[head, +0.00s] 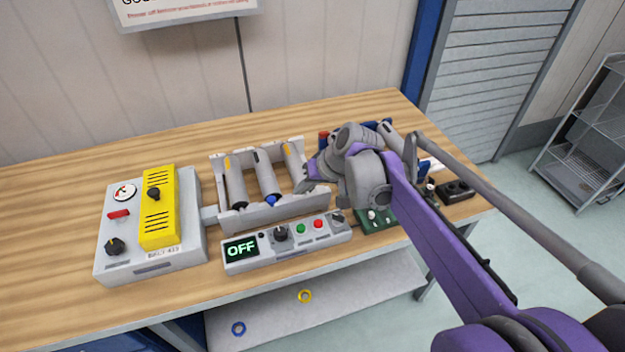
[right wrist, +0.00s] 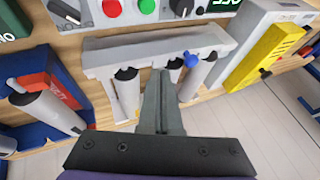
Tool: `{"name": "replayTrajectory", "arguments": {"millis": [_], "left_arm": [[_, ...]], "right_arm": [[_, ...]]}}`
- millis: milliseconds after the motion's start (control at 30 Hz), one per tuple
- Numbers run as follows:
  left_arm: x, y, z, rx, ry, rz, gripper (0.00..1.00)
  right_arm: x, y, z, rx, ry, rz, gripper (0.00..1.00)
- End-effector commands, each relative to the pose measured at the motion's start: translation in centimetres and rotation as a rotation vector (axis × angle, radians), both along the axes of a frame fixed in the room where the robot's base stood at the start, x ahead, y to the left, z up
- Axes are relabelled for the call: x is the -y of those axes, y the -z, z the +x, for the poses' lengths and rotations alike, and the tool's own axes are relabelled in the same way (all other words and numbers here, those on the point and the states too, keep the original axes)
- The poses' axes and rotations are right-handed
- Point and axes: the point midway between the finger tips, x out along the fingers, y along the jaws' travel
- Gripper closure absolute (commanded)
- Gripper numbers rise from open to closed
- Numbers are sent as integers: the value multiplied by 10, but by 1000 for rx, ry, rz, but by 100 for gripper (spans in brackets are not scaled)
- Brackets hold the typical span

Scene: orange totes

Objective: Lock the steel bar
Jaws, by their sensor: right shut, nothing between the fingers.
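A pale grey rack (head: 275,216) holds several grey cylindrical bars side by side. I cannot tell which one is the steel bar. My right gripper (head: 304,186) is shut and empty at the rack's right part, hiding some of it. In the right wrist view its closed fingers (right wrist: 164,75) point at the rack (right wrist: 110,57), between a bar (right wrist: 127,95) and the blue-capped bar (right wrist: 195,78). Contact cannot be told. My left gripper is not in view.
A control box (head: 288,243) reading OFF stands in front of the rack. A grey box with a yellow panel (head: 159,208) stands to the left. A red and blue holder (right wrist: 52,95) with another bar lies beside the rack.

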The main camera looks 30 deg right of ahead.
Motion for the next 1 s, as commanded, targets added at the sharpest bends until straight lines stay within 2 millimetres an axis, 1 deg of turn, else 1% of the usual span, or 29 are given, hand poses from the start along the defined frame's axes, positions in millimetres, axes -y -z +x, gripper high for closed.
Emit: {"name": "replayTrajectory", "arguments": {"millis": [33, 67, 133, 300, 433, 767, 833, 1000], "left_arm": [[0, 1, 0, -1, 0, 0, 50], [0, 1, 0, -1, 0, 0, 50], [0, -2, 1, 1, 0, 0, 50], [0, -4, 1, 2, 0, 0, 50], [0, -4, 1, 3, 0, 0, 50], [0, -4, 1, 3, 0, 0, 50], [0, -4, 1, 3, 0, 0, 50], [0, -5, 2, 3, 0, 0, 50]], "right_arm": [[-3, 10, 5, 0, -2, -1, 100], [-6, 12, 8, 0, -3, 0, 100], [-19, 12, 12, 1, -5, 0, 100], [-34, 16, 18, 1, -2, -1, 100], [-39, 17, 20, 0, -1, 0, 100], [-40, 17, 20, 0, 0, 0, 100], [-48, 17, 22, 0, -2, -1, 100], [-73, 17, 28, -1, -4, 0, 100]]}}
